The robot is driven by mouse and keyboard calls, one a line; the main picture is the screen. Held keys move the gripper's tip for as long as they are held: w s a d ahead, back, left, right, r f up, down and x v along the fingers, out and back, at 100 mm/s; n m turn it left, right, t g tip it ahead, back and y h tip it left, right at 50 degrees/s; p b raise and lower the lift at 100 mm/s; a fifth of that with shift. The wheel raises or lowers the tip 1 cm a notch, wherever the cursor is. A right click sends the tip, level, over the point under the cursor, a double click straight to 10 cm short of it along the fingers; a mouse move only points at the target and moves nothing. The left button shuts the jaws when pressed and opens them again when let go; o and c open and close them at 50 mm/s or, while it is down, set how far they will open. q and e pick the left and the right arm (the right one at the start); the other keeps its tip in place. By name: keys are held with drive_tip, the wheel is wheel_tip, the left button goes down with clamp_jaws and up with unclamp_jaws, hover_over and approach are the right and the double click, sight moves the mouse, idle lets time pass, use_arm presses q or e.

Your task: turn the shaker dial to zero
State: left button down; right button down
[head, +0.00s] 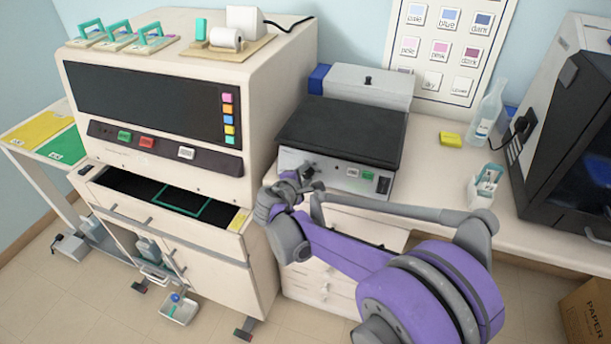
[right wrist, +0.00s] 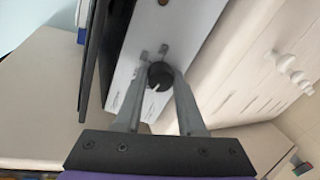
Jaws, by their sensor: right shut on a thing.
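The shaker (head: 342,135) stands on the counter, with a dark flat top and a pale front panel. Its black dial (right wrist: 160,76) is on that panel and carries a light pointer line. In the head view the dial (head: 308,171) is partly covered by my right gripper (head: 312,184). In the right wrist view my right gripper (right wrist: 160,84) has its two fingers on either side of the dial and is shut on it. A small display and a green switch (head: 367,174) sit to the right of the dial on the panel. My left gripper is not in view.
A large staining machine (head: 190,100) stands close on the left, with an open drawer (head: 150,192) below. A bottle (head: 486,112), yellow block (head: 450,139) and small white holder (head: 484,186) stand on the counter to the right. White drawers (head: 318,282) are below the shaker.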

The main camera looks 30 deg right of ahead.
idle(0.3)
drive_tip(key=c, duration=0.5)
unclamp_jaws()
drive_tip(key=v, duration=1.1)
drive_tip(key=shift+d, duration=0.1)
drive_tip(key=s+a+f+m+g+y+p, duration=0.1)
drive_tip(key=s+a+f+m+y, duration=0.1)
drive_tip(key=s, duration=0.5)
drive_tip(key=s+a+f+m+g+y+p, duration=0.1)
drive_tip(key=s+a+f+m+y, duration=0.1)
drive_tip(key=s+m, duration=0.4)
drive_tip(key=s+a+f+m+g+y+p, duration=0.1)
drive_tip(key=s+a+f+m+y, duration=0.2)
drive_tip(key=s+y, duration=0.3)
drive_tip(key=s, duration=0.3)
drive_tip(key=shift+s+f+m, duration=0.2)
drive_tip(key=shift+f+m, duration=0.05)
drive_tip(key=shift+m, duration=0.15)
